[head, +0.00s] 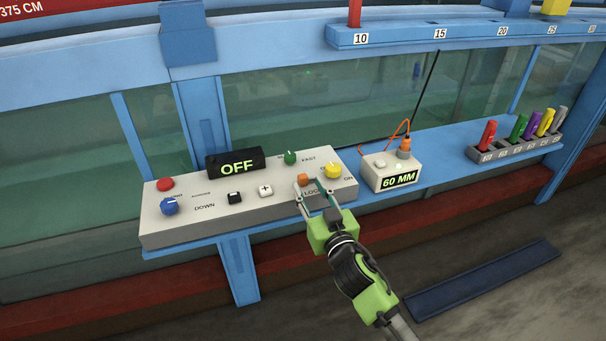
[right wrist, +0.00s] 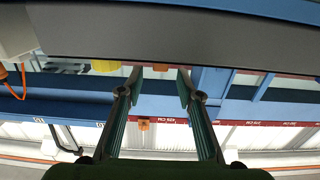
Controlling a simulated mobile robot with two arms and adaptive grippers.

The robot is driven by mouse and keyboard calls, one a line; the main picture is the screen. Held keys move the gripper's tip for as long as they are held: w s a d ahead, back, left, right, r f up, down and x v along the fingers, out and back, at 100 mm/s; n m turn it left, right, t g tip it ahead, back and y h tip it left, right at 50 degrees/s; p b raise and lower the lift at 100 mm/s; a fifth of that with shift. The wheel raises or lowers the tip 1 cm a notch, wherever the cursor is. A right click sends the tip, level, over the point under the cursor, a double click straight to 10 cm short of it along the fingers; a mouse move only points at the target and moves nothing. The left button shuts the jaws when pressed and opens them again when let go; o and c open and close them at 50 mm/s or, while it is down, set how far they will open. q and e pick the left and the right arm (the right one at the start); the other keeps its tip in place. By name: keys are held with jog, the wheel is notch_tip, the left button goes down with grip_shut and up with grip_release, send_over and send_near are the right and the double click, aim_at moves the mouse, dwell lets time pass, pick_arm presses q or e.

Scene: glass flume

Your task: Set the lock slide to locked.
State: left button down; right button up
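The lock slide is a small orange block (head: 303,178) on the sloping top of the pale grey control panel (head: 150,224), beside lettering that my gripper partly hides. My right gripper (head: 316,188) is open, its fingertips apart over the panel's front part, close to the orange block. I cannot tell if a finger touches it. In the right wrist view, the fingers of my right gripper (right wrist: 159,76) are spread, and a sliver of orange (right wrist: 160,67) shows between the tips at the panel's edge. Which end the slide is at cannot be read. My left gripper is not in view.
The panel also has a yellow knob (head: 333,170), green knob (head: 290,157), blue knob (head: 169,206), red button (head: 165,184) and a display (head: 235,163) reading OFF. A box (head: 378,184) reading 60 MM stands right. Coloured clips (head: 518,130) stand in a rack farther right.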

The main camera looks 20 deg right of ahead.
aim_at(304, 180)
jog(key=shift+w+a, duration=0.1)
jog(key=shift+w, duration=2.6)
